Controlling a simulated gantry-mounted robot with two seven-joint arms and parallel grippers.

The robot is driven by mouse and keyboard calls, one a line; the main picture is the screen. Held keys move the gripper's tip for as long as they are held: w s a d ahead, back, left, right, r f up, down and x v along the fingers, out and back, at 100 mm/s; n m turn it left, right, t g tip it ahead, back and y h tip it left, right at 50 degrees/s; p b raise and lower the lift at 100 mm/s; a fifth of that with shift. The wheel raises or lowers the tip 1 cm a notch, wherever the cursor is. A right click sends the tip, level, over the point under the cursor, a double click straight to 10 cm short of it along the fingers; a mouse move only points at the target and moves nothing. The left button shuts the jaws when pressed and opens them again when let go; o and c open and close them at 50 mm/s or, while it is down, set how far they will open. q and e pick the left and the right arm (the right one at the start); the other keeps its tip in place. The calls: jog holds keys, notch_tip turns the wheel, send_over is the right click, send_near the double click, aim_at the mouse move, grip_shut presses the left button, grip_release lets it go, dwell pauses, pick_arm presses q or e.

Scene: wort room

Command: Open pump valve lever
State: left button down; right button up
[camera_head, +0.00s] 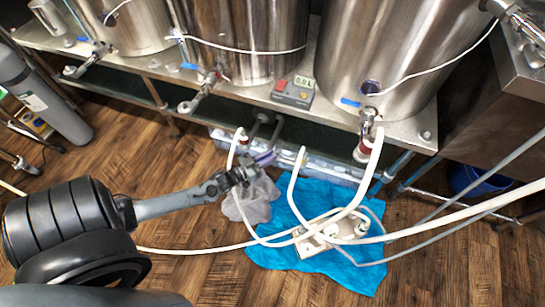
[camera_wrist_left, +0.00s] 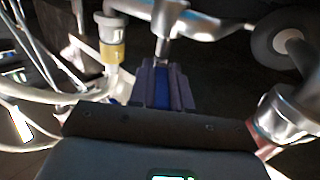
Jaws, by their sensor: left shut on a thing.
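My left gripper (camera_head: 264,158) reaches in from the left, low in front of the tank bench, above a grey cloth. In the left wrist view its purple-grey fingers (camera_wrist_left: 165,88) are closed around a blue lever (camera_wrist_left: 161,90). A metal valve fitting (camera_wrist_left: 166,28) stands just beyond the fingertips. In the head view the held lever is hidden by the gripper. Other blue valve levers show on the tanks, one at the middle tank (camera_head: 190,66) and one at the right tank (camera_head: 350,102). My right gripper is not in view.
Steel tanks (camera_head: 385,45) stand on a metal bench. White hoses (camera_head: 290,195) loop down to a white manifold (camera_head: 330,228) on a blue cloth (camera_head: 290,258). The grey cloth (camera_head: 250,200) lies beside it. A grey cylinder (camera_head: 45,100) stands at left. Wooden floor (camera_head: 120,155) is free at left.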

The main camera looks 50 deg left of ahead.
pick_arm(q)
jog(key=shift+w+a+m+g+h+b, duration=0.1)
jog(key=shift+a+m+g+h+b, duration=0.15)
jog(key=shift+m+h, duration=0.7)
jog(key=shift+w+a+m+g+h+b, duration=0.1)
jog(key=shift+a+m+g+h, duration=0.35)
jog(key=shift+h, duration=0.9)
jog(key=shift+d, duration=0.15)
jog(key=c, duration=1.1)
grip_release()
jog(key=shift+o, duration=0.2)
jog(key=shift+s, duration=0.1)
jog(key=p+v, duration=0.3)
jog(key=v, duration=0.7)
jog(key=shift+s+f+p, duration=0.2)
jog(key=shift+s+p, duration=0.1)
jog(key=shift+p, duration=0.1)
